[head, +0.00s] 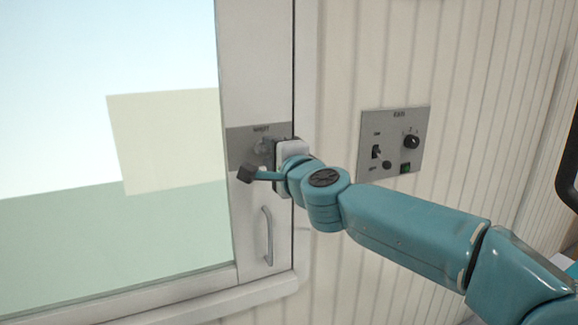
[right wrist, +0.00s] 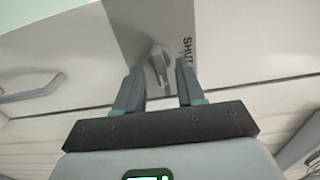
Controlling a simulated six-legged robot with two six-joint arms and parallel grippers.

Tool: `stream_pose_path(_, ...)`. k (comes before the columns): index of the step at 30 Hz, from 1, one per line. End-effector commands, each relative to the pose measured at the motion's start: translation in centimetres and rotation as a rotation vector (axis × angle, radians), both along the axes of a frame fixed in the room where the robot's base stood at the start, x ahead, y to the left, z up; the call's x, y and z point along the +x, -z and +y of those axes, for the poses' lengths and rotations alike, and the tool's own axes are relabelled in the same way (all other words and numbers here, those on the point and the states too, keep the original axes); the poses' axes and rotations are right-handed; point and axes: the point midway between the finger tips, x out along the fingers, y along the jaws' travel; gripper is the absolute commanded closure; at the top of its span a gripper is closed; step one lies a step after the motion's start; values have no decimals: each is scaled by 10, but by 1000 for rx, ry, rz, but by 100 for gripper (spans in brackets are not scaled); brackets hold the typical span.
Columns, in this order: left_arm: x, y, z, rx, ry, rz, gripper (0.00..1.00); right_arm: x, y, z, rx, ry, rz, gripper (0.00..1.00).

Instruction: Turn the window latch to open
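The window latch sits on a grey plate (head: 243,149) on the window's right frame. In the head view my right gripper covers most of the latch. In the right wrist view the grey latch handle (right wrist: 160,62) shows beside the word SHUT on the plate (right wrist: 152,22). My right gripper (head: 271,150) is open at the latch. In the right wrist view its two fingers (right wrist: 159,68) stand on either side of the handle, with gaps visible. I cannot tell whether they touch it. My left gripper is not in view.
A bar handle (head: 267,236) is on the frame below the latch; it also shows in the right wrist view (right wrist: 32,90). A control panel (head: 395,145) with a switch, knobs and a green button is on the ribbed wall to the right. The window pane (head: 60,130) is at left.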

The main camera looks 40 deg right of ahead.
Motion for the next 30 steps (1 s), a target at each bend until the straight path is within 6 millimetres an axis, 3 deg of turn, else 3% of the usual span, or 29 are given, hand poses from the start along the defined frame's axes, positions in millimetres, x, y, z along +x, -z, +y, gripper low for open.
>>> stream_pose_path(9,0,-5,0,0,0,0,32,-80,-4,19,1,-1,-5,62)
stream_pose_path(15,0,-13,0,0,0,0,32,-123,-3,29,2,0,-5,62)
stream_pose_path(21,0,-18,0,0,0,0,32,-144,-2,34,1,1,-2,62)
stream_pose_path(30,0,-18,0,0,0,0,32,-147,0,35,1,1,-1,62)
